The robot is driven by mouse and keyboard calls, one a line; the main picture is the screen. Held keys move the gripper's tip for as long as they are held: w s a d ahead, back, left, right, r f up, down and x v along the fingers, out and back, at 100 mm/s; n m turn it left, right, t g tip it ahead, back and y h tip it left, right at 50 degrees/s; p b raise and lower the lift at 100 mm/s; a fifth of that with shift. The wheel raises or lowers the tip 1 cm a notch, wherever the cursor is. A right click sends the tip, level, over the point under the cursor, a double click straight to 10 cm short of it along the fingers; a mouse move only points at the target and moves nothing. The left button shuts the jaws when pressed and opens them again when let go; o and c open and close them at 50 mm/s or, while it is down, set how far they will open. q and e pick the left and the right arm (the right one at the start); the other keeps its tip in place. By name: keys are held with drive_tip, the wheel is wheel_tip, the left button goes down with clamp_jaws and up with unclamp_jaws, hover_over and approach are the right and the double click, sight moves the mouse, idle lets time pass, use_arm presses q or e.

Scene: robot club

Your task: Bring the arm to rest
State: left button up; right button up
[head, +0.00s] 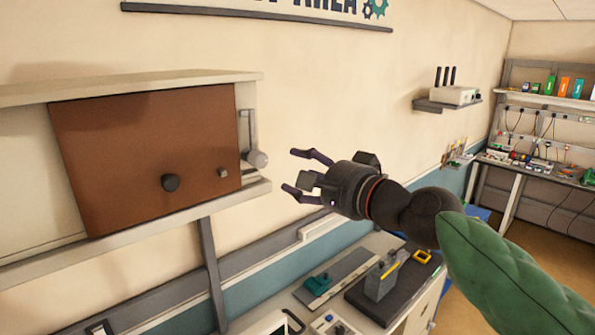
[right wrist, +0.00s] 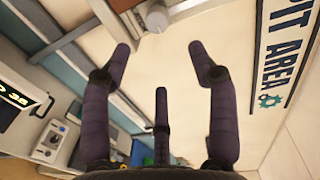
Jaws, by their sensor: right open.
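My right gripper (head: 306,174) is open and empty in the head view, raised in front of the wall. Its fingers point left toward the brown cabinet door and the grey knob beside it, and it looks apart from both. In the right wrist view, its fingers (right wrist: 160,65) are spread with nothing between them. My right arm comes in from the lower right with a green padded sleeve. My left gripper is not in view.
A wall cabinet with a brown door (head: 150,150) is at left, with a grey knob (head: 257,159) at its right edge. Below is a workbench (head: 300,290) with a yellow-handled tool. A shelf with a router (head: 453,96) is on the wall. Another bench stands at far right.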

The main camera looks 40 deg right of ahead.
idle(0.4)
